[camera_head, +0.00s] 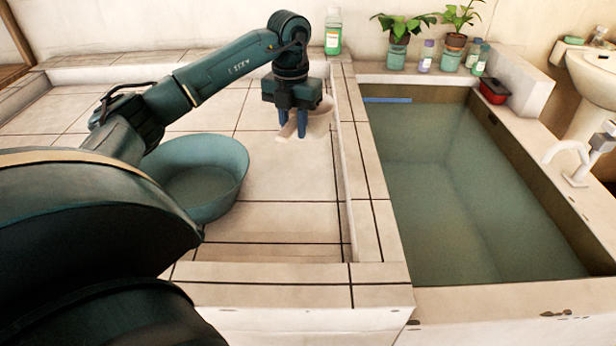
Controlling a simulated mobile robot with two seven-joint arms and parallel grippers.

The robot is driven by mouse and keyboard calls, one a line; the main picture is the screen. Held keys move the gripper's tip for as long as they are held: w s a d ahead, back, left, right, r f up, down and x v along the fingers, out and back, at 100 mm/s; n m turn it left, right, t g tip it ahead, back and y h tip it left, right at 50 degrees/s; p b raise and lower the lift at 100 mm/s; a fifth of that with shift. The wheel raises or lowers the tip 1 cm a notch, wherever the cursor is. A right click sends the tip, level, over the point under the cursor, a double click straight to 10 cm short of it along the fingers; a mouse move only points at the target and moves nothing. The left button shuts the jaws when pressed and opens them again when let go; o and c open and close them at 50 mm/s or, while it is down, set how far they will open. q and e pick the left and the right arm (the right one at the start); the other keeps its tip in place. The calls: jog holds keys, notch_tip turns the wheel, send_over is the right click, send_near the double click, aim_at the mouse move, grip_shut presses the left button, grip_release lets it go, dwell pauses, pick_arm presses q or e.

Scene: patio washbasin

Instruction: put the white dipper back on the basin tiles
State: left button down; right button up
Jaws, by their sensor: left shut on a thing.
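The white dipper (319,119) is at my left gripper (292,128), over the tiled area left of the water basin. The dipper is pale, with a rounded bowl behind the gripper and a handle piece between the fingers. My left gripper points down and is shut on the dipper. Part of the bowl is hidden behind the gripper. I cannot tell whether the dipper touches the tiles (288,185) or hangs just above them. My right gripper is not in view.
A teal tub (215,180) stands on the tiles, left of the gripper. The water-filled basin (440,190) lies to the right behind a tiled ledge (368,175). A green bottle (333,32) stands on the back ledge. Tiles in front of the dipper are clear.

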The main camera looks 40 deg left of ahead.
pick_arm(q)
jog(key=shift+f, duration=0.95)
notch_tip(320, 180, down, 9)
jog(key=shift+r+b, duration=0.1)
jog(key=shift+b, duration=0.4)
jog(key=shift+f, duration=0.4)
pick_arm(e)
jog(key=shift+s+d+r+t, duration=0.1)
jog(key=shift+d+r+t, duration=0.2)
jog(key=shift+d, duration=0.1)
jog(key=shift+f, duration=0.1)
pick_arm(q)
jog(key=shift+f, duration=0.15)
jog(key=c, duration=1.2)
grip_release()
jog(key=shift+o, duration=0.2)
